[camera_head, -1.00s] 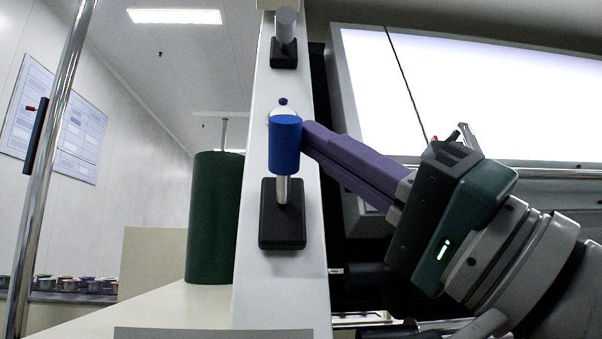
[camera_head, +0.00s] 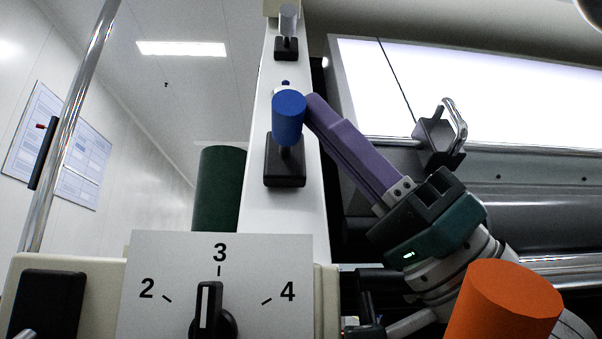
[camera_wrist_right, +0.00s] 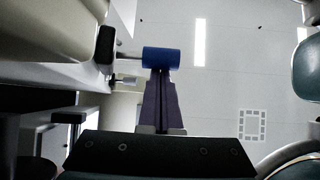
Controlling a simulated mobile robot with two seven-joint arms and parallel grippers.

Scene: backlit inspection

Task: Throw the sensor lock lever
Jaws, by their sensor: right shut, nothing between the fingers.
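The lever with a blue cylindrical handle (camera_head: 289,117) stands on a black base (camera_head: 285,172) on the white upright panel in the head view. My right gripper (camera_head: 312,103) is shut, its purple fingers together, with the tips at the right side of the blue handle. In the right wrist view the blue handle (camera_wrist_right: 161,57) lies across the tips of the purple fingers (camera_wrist_right: 160,75). They look to be touching it, with nothing gripped between them. My left gripper is not in view.
A grey-handled lever (camera_head: 289,19) sits higher on the panel. A dial plate (camera_head: 150,262) with a black knob (camera_head: 208,312) is at the lower front. A dark green cylinder (camera_head: 218,185) stands left. An orange cylinder (camera_head: 506,305) is at lower right. A bright light panel (camera_head: 480,90) is behind.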

